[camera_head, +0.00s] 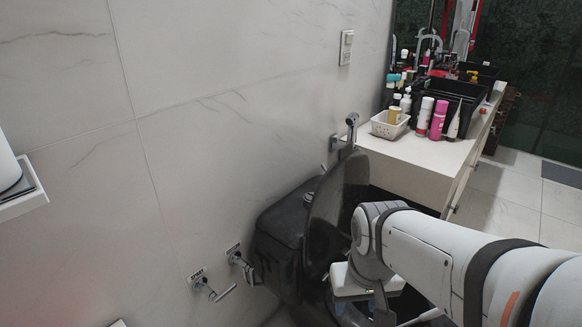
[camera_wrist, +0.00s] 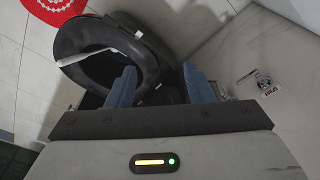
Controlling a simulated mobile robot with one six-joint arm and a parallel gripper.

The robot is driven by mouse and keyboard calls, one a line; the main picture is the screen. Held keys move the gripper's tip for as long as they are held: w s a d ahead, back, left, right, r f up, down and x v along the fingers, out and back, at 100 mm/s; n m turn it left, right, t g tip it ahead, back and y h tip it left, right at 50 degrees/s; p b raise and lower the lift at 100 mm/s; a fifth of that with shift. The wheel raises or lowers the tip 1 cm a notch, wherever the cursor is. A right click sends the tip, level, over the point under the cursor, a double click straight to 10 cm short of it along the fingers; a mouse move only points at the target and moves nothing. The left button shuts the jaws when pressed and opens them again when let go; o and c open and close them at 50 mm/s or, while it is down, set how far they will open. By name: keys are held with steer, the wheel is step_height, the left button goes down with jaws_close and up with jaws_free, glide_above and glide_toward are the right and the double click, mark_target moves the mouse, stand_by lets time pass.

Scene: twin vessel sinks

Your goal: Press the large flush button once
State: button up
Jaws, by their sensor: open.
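A black toilet has a dark tank (camera_head: 279,228) against the wall and a raised lid (camera_head: 335,205). A small round fitting (camera_head: 308,198) on the tank top, beside the lid, looks like the flush button; its large and small parts cannot be told apart. In the wrist view the black toilet seat (camera_wrist: 153,70) shows beyond my fingers, and no button can be made out. My gripper (camera_wrist: 159,67) is open, with two blue fingers apart and nothing between them. In the head view my arm's end is low, in front of the toilet and right of the tank; its fingers are unclear.
A white counter (camera_head: 420,157) with bottles and a white basket (camera_head: 389,125) stands behind on the right. A sprayer (camera_head: 350,130) hangs on the wall beside the lid. Two metal valves (camera_head: 211,287) stick out of the wall left of the tank. A red mat (camera_wrist: 55,8) lies on the floor.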

steer(key=shift+c, duration=0.4)
jaws_close()
stand_by(1.2)
